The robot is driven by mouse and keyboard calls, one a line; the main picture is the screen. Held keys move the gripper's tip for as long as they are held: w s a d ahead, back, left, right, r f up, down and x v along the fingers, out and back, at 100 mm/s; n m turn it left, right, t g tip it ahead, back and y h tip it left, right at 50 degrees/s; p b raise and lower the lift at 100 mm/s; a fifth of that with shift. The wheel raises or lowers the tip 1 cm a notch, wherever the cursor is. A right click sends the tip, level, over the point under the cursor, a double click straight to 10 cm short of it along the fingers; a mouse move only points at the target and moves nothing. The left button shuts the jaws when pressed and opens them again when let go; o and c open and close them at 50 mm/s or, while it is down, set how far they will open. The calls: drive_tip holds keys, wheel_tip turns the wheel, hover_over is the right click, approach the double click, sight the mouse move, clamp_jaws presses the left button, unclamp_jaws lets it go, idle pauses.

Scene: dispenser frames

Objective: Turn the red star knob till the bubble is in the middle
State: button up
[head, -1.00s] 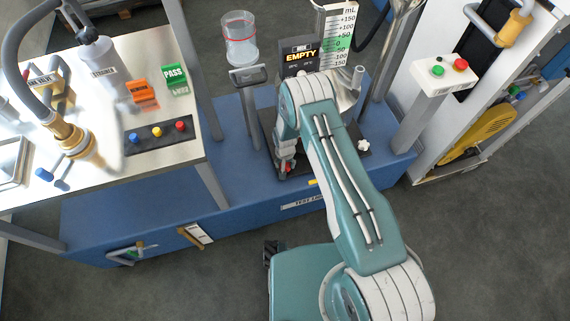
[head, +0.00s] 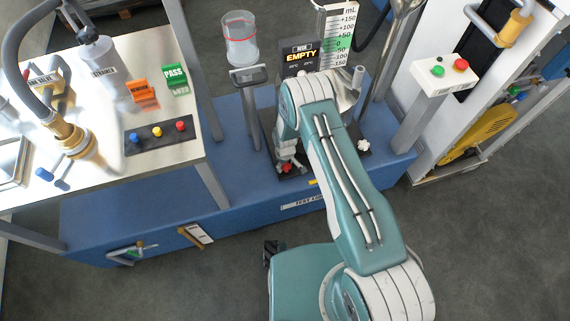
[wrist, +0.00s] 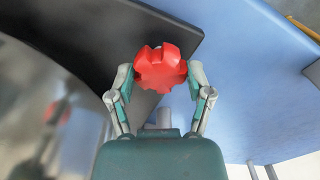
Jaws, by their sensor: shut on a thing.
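The red star knob (wrist: 160,68) sits between the two fingers of my gripper (wrist: 160,76) in the wrist view, near the corner of a black plate (wrist: 120,22). The fingers are shut on the knob from its left and right sides. In the head view only a small red part of the knob (head: 287,168) shows below my gripper (head: 289,162), low on the black base of the stand. No level bubble can be made out in either view; my arm covers part of the stand.
A display reading EMPTY (head: 301,56) and a mL scale (head: 336,38) stand behind my arm. A clear cup (head: 240,40) is on a post to the left. A steel table (head: 105,165) is at left; a white button box (head: 445,75) is at right.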

drive_tip(key=shift+n, duration=0.4)
drive_tip(key=o, duration=1.1)
drive_tip(key=shift+o, duration=0.2)
wheel_tip(320, 180, up, 12)
drive_tip(key=shift+a+f, duration=0.1)
idle(0.3)
